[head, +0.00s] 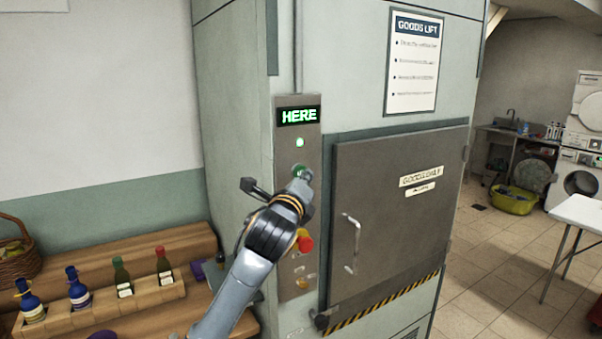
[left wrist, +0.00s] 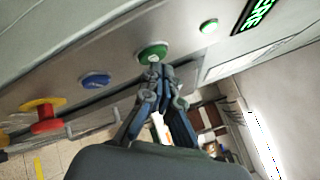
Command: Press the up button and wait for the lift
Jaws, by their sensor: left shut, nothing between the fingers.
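The lift's steel control panel (head: 299,140) stands left of the closed lift door (head: 395,190). Its display (head: 298,115) reads HERE in green, and a small green lamp (head: 299,142) below it is lit. My left gripper (head: 302,174) is shut and empty, with its fingertips at the green button (head: 297,168). In the left wrist view the green button (left wrist: 151,52) is lit around its rim, and the fingertips (left wrist: 154,66) touch it or nearly so. A blue button (left wrist: 95,80) sits beside it. My right gripper is not in view.
A red knob on a yellow base (head: 304,241) sticks out lower on the panel. The door has a vertical handle (head: 352,243). Bottles in a wooden rack (head: 98,308) stand on the bench at lower left. The floor at right (head: 490,255) is mostly clear.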

